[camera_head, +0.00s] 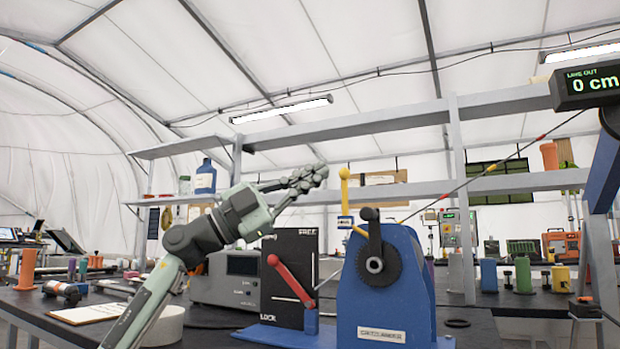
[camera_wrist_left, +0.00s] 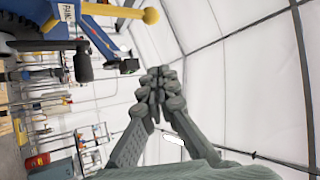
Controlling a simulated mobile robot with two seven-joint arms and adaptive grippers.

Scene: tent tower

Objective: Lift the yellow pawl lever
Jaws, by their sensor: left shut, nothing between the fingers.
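The yellow pawl lever (camera_head: 344,195) stands upright with a ball on top, beside the blue winch housing (camera_head: 385,300). In the left wrist view the lever (camera_wrist_left: 115,11) shows at the top, with its ball pointing right. My left gripper (camera_head: 316,174) is shut and empty, its fingers pointing right. In the head view its tips appear just left of the lever's ball, with a visible gap. The fingertips (camera_wrist_left: 161,84) also show closed together in the left wrist view, apart from the lever. My right gripper is out of view.
A black crank (camera_head: 373,228) and toothed wheel (camera_head: 378,262) are on the winch. A red lever (camera_head: 290,279) slants up-left before a black FREE/LOCK panel (camera_head: 309,245). A grey box (camera_head: 228,282) stands left. The display (camera_head: 590,84) reads 0 cm. A taut line crosses at right.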

